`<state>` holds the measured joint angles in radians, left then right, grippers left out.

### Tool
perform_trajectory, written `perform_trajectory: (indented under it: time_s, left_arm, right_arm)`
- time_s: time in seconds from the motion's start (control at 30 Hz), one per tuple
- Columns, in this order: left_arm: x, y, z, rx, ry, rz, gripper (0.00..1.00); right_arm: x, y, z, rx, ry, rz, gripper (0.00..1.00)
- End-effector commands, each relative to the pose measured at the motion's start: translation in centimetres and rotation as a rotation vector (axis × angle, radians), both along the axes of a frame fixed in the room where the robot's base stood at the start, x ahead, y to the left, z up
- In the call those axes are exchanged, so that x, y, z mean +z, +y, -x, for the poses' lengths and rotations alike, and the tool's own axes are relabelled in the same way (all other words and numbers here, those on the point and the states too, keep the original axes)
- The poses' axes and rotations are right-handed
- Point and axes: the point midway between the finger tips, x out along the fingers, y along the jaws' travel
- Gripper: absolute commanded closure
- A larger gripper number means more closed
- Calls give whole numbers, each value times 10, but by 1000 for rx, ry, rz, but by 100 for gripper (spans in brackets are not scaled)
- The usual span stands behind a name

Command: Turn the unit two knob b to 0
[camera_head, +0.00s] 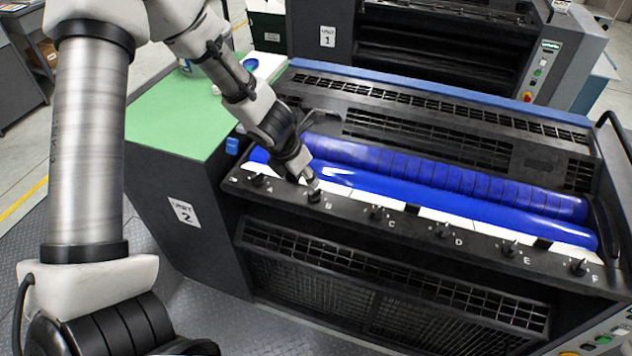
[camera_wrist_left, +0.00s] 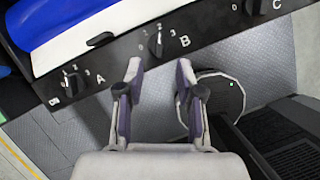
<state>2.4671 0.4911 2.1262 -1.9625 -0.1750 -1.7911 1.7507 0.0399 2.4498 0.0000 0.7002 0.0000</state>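Knob B (camera_head: 314,196) is a small black knob on the black front strip of unit two, below the blue rollers. Knob B also shows in the left wrist view (camera_wrist_left: 156,43), with small white numerals around it; its pointer seems to face up toward the 2, but it is small. My left gripper (camera_head: 311,181) is just above knob B in the head view. In the left wrist view its two fingers (camera_wrist_left: 160,68) are spread with nothing between them, and knob B lies just beyond the tips. My right gripper is not in view.
Knob A (camera_head: 258,180) and knob C (camera_head: 377,212) flank knob B on the same strip, with several more to the right. The blue roller (camera_head: 400,195) lies just behind. A green-topped cabinet (camera_head: 165,120) stands left. The floor in front is clear.

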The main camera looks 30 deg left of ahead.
Motion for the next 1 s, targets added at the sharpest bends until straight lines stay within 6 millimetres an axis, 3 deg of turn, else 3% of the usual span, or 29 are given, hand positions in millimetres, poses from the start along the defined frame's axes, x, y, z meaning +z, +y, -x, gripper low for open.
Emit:
perform_trajectory:
  time_s: [0.1,0.3,0.63,0.67,0.73,0.77,1.0]
  left_arm:
    - [-31,-1,-7,-1,4,-2,64]
    - [-62,-4,-22,-1,3,-2,64]
    - [-67,-5,-25,1,3,1,64]
    - [-66,-5,-25,1,4,0,71]
    - [-66,-5,-25,1,4,0,95]
    - [-67,-5,-25,1,4,0,100]
    - [-67,-5,-25,2,4,0,100]
  right_arm:
    - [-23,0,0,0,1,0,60]
    - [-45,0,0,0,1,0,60]
    - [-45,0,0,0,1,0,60]
    - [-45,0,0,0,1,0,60]
    - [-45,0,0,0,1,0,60]
    - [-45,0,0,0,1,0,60]
    - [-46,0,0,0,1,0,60]
